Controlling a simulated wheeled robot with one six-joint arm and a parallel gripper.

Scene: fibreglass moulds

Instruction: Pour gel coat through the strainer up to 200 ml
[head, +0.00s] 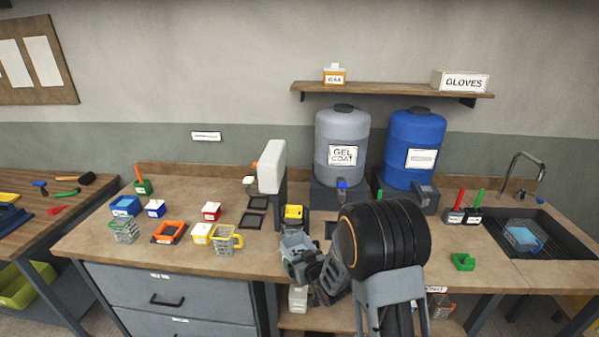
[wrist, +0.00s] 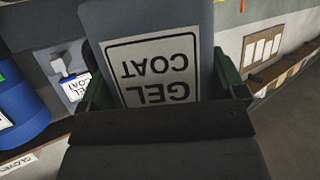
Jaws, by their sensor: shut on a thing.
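My gripper (head: 312,272) is shut on a grey container (head: 296,246), held above the bench's front edge. In the wrist view the held container (wrist: 150,15) fills the space between the jaws, and its GEL COAT label reads upside down. Its contents are hidden. An orange square frame with a dark middle (head: 169,232), perhaps the strainer, lies on the left of the bench. Clear gridded vessels with a green rim (head: 124,231) and a yellow handle (head: 228,240) stand near it; their marks are too small to read. My gripper is right of these, apart from them.
A grey GEL COAT drum (head: 342,135) and a blue drum (head: 413,150) stand at the back. A white-headed upright device (head: 271,168) and a yellow-topped item (head: 294,212) stand near the container. The sink (head: 550,235) is at right. Small coloured boxes crowd the left bench.

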